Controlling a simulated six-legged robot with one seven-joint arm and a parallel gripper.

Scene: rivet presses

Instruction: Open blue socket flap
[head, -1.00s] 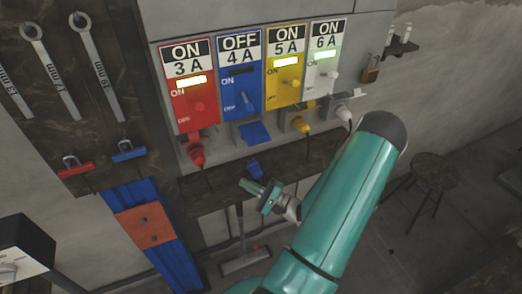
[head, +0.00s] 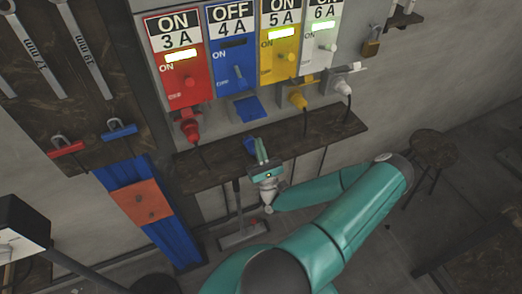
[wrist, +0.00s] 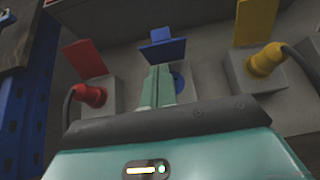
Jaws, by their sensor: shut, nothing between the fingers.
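The blue socket flap (head: 247,107) sits under the blue 4 A panel (head: 231,65). In the wrist view the flap (wrist: 165,50) juts out above the round blue socket (wrist: 179,82), part of which shows beside my fingers. Its exact angle is hard to tell. My gripper (head: 261,151) is shut and empty, its fingers pointing up toward the socket from below. In the wrist view my fingertips (wrist: 160,69) appear just under the flap's lower edge; I cannot tell if they touch. A blue plug (head: 250,145) lies on the shelf, partly hidden behind my fingers.
A red plug (head: 190,130) and a yellow plug (head: 297,98) sit in the neighbouring sockets, with cables hanging down. A white plug (head: 342,85) is farther right. The dark shelf (head: 215,170) runs below the sockets. A stool (head: 430,155) stands at the right.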

